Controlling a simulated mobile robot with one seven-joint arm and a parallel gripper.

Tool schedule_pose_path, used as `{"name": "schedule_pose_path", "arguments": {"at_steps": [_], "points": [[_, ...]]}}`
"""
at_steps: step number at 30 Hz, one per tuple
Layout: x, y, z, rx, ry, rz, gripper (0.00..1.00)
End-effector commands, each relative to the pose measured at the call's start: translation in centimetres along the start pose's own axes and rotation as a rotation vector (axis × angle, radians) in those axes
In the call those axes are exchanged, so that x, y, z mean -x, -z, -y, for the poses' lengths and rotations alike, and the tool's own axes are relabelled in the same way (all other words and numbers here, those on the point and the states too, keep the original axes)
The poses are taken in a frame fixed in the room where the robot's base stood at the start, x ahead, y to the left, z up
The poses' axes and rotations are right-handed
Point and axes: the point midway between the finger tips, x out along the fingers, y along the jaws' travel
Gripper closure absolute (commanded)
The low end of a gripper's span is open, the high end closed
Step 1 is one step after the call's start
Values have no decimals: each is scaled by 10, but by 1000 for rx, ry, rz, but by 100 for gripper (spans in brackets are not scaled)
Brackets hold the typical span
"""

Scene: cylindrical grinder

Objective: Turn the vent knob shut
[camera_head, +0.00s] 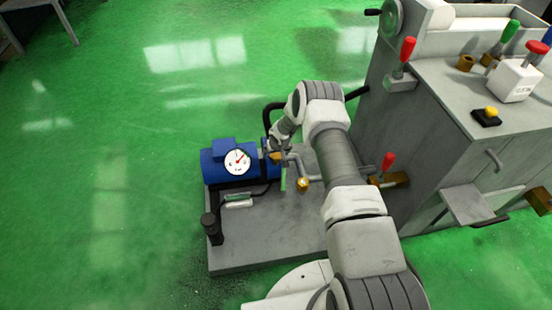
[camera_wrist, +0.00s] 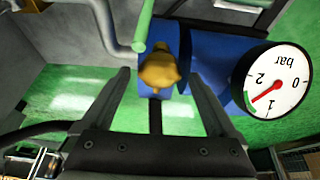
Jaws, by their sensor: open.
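A brass-coloured knob (camera_wrist: 160,68), which looks like the vent knob, shows in the wrist view in front of a blue pump body (camera_wrist: 200,45). A green rod-shaped handle (camera_wrist: 145,25) reaches up from beside it. My gripper (camera_wrist: 158,76) is open, with one finger on each side of the knob in the picture. I cannot tell whether the fingers touch it. In the head view my gripper (camera_head: 276,148) is at the right end of the blue pump (camera_head: 226,160), small and partly hidden by its own wrist. Brass shows just below it.
A round gauge (camera_head: 237,162) with a red needle faces out from the pump; it is close to the right finger in the wrist view (camera_wrist: 275,90). Grey pipes and another brass fitting (camera_head: 302,184) stand nearby. The grinder (camera_head: 440,140) fills the right side; green floor lies open left.

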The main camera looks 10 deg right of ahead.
Motion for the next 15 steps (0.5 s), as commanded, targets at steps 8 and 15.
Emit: {"name": "schedule_pose_path", "arguments": {"at_steps": [8,15], "points": [[-18,0,0,0,0,0,6],[-18,0,0,0,-1,0,6]]}}
